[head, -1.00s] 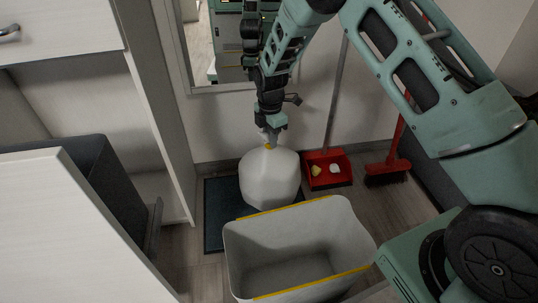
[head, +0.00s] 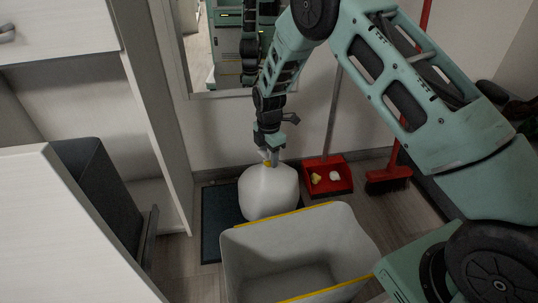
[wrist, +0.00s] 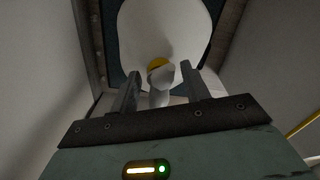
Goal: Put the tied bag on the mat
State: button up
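The tied bag (head: 268,192) is white and rounded, with a yellow tie (wrist: 157,63) around its neck. It stands upright on the dark blue mat (head: 218,228), and the mat's edges also show around it in the wrist view (wrist: 110,35). My gripper (head: 268,158) is directly above the bag. In the wrist view its two fingers (wrist: 160,72) are spread either side of the bag's neck, with a gap visible on each side. The bag hides much of the mat's right part, and the bin hides its near right corner.
A pale open bin (head: 300,262) with yellow rim strips stands just in front of the bag. A red dustpan (head: 327,180) and a red broom (head: 388,180) stand to the right by the wall. A white cabinet panel (head: 165,130) rises close on the left.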

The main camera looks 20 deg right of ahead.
jog(key=shift+r, duration=0.1)
notch_tip(320, 180, up, 12)
jog(key=p, duration=0.7)
jog(key=s+a+r+m, duration=0.3)
jog(key=s+a+r, duration=0.5)
jog(key=s+a+r+m, duration=0.1)
jog(key=s+r+m, duration=0.2)
jog(key=s, duration=0.7)
jog(key=s+a+r+m, duration=0.1)
jog(key=s+r+m, duration=0.2)
jog(key=s, duration=0.7)
jog(key=s+a+r+m, duration=0.1)
jog(key=s+r+m, duration=0.2)
jog(key=s, duration=0.7)
jog(key=shift+s+m+y, duration=0.2)
jog(key=shift+m+y, duration=0.1)
jog(key=shift+a, duration=0.1)
